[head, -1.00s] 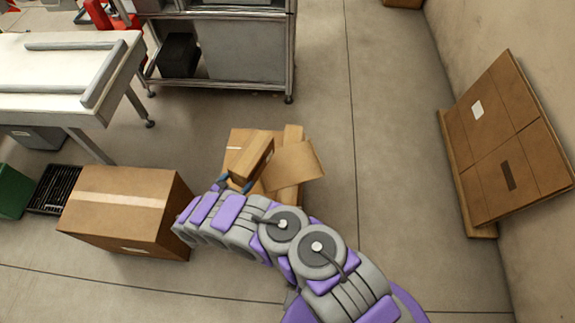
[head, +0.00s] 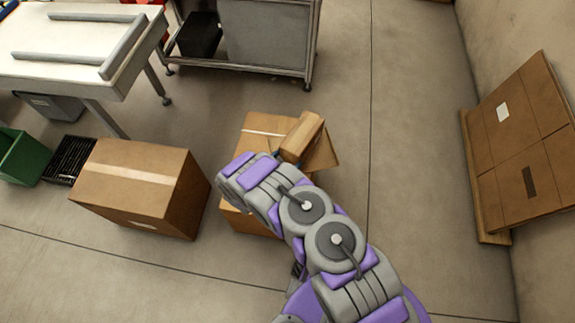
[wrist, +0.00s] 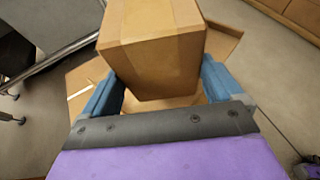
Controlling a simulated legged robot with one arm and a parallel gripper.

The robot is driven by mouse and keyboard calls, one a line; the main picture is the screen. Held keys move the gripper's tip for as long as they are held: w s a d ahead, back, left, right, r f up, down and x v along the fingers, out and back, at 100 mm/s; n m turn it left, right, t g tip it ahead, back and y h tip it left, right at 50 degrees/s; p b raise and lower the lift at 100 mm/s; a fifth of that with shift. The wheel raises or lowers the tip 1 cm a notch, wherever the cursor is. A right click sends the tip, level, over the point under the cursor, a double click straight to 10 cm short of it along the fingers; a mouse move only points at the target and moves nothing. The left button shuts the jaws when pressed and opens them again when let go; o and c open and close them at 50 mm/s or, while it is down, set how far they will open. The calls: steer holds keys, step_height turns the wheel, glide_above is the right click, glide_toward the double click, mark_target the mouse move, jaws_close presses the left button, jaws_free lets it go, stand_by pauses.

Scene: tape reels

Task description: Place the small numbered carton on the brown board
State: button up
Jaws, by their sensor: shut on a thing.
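The small carton (head: 303,137) is plain brown in the head view, held tilted above a larger cardboard box. It also fills the upper middle of the wrist view (wrist: 155,55), between blue fingers. My gripper (wrist: 162,88) is shut on it; in the head view my purple and grey arm hides most of the gripper. No number can be read on the carton's visible sides. A large brown board-like panel (head: 528,125) leans at the right wall, with a pale label and a dark patch. It is well to the right of my gripper.
The box below the carton (head: 258,128) has a raised flap and is partly hidden by my arm. A taped box (head: 140,185) stands left. A white table (head: 70,45) and metal shelf unit (head: 265,45) stand behind. The floor before the panel (head: 410,150) is clear.

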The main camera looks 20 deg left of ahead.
steer(key=shift+w+d, duration=0.1)
steer(key=shift+w, duration=0.05)
steer(key=shift+f+b, duration=0.7)
steer(key=shift+f, duration=1.1)
steer(key=o, duration=1.3)
steer(key=shift+c, duration=0.2)
steer(key=p+v, duration=0.3)
steer(key=v, duration=0.9)
